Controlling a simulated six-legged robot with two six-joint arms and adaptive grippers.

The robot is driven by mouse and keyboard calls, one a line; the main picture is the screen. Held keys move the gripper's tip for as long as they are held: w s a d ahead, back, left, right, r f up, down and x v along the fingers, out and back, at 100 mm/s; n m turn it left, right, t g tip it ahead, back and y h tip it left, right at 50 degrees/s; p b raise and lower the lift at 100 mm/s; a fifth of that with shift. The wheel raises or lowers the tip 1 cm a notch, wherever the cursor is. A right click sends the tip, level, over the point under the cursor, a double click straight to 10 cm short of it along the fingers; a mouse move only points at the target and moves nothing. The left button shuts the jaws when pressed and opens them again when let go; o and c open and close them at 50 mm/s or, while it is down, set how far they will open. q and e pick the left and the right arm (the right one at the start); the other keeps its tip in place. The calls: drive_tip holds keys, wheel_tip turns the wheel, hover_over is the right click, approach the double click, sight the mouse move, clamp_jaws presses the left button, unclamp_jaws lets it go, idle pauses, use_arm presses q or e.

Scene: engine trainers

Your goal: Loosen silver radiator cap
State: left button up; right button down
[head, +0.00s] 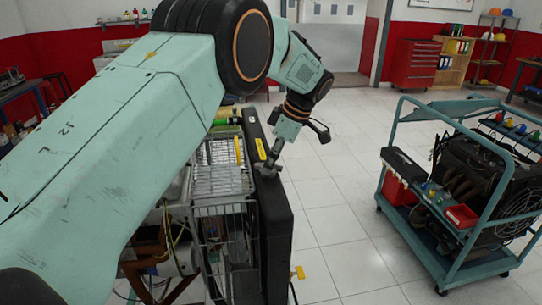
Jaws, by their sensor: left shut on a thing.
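My left arm comes in from the left and crosses over the engine trainer. My left gripper (269,163) points down at the top of the black radiator (275,225) and is shut on the silver radiator cap. The cap is small and mostly hidden by the fingers, so I cannot tell how far it is turned. The radiator stands upright at the right side of the trainer, with a yellow label on its top. My right gripper is not in view.
A wire guard (222,180) stands left of the radiator. A teal trolley (455,190) with another engine and a red tray (461,216) stands at right. The tiled floor (340,225) between them is clear. A red tool cabinet (416,64) is at the back.

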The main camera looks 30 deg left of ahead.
use_arm(q)
drive_tip(key=n+g+p, duration=0.1)
drive_tip(key=n, duration=0.1)
drive_tip(key=n+p, duration=0.1)
drive_tip(key=n, duration=0.1)
drive_tip(key=shift+f+n+g+h, duration=0.2)
drive_tip(key=shift+n+g+h, duration=0.1)
drive_tip(key=shift+g+h, duration=0.1)
idle(0.4)
drive_tip(key=o, duration=1.2)
drive_tip(key=shift+w, duration=0.15)
drive_tip(key=shift+r, duration=0.1)
wheel_tip(320, 180, up, 10)
